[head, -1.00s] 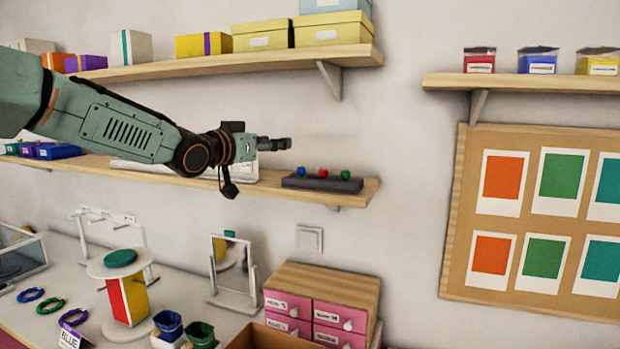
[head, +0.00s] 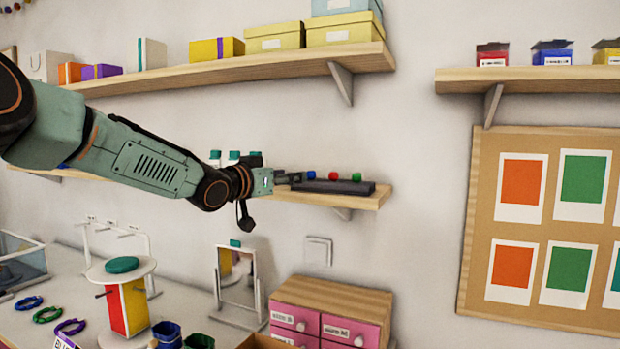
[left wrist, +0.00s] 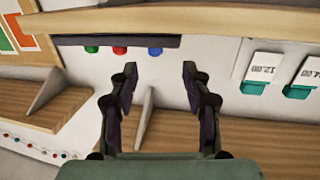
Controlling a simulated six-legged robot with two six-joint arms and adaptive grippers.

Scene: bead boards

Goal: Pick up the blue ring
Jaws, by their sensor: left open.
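A dark ring stand (head: 340,187) lies on the middle wall shelf and bears three small ring tops in blue, red and green. The blue ring (head: 311,175) is the leftmost; only its small blue top shows. My left gripper (head: 296,178) is at the stand's left end, close to the blue ring. In the left wrist view, which looks upside down, my left gripper (left wrist: 159,72) is open with nothing between its fingers. The blue ring (left wrist: 155,50) shows just beyond the fingertips, roughly between them. My right gripper is in neither view.
The middle shelf (head: 372,200) also holds several white cards with teal tops (head: 215,158) behind my arm. A higher shelf (head: 230,70) with boxes runs above. Below are a table with bracelets (head: 47,314), a mirror (head: 236,285) and a pink drawer box (head: 330,300).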

